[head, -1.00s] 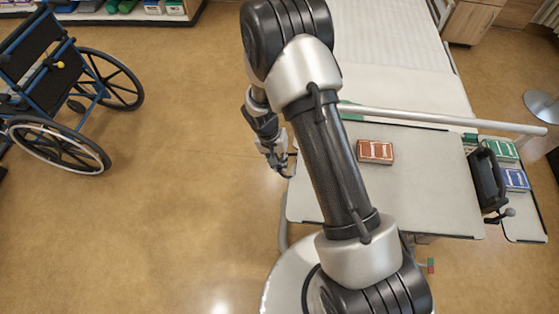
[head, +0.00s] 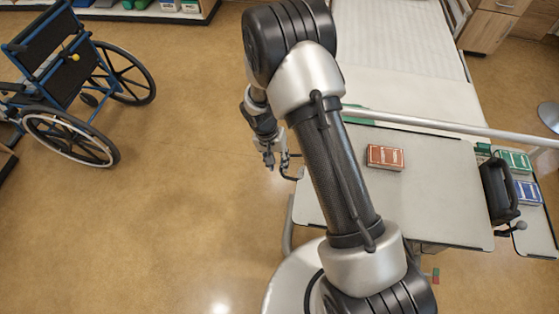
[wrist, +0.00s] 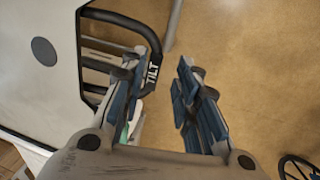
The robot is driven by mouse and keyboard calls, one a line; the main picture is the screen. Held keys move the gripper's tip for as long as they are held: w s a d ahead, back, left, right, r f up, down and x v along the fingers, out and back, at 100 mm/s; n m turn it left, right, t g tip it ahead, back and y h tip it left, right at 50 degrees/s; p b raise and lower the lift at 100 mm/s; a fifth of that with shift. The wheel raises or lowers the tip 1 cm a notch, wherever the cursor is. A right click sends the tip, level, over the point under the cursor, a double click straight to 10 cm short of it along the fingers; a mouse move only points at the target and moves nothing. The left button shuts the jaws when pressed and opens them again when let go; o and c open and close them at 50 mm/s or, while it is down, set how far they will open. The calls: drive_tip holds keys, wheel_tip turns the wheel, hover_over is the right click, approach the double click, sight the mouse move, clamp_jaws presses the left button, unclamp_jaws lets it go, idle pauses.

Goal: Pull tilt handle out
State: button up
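The tilt handle (wrist: 152,72) is a black looped bar with a white "TILT" label at the bed's edge in the wrist view. Its dark loop also shows small beside the bed in the head view (head: 289,167). My gripper (wrist: 170,62) is open, its two blue-padded fingers apart. The labelled outer end of the bar shows in the gap, close to the left finger, which covers part of the loop. I cannot tell whether they touch. In the head view my gripper (head: 268,160) points down just left of the handle.
The bed (head: 400,70) and overbed table (head: 430,190) lie to the right. A red card box (head: 385,157) is on the table. Green (head: 515,160) and blue boxes (head: 527,192) sit farther right. A wheelchair (head: 70,90) stands at far left. The floor (head: 180,190) between is clear.

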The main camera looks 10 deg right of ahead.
drive_tip(key=shift+d, duration=0.1)
wheel_tip(320, 180, up, 12)
drive_tip(key=a, duration=0.2)
drive_tip(key=shift+w, duration=0.4)
drive_tip(key=shift+a+f, duration=0.1)
drive_tip(key=shift+f, duration=0.05)
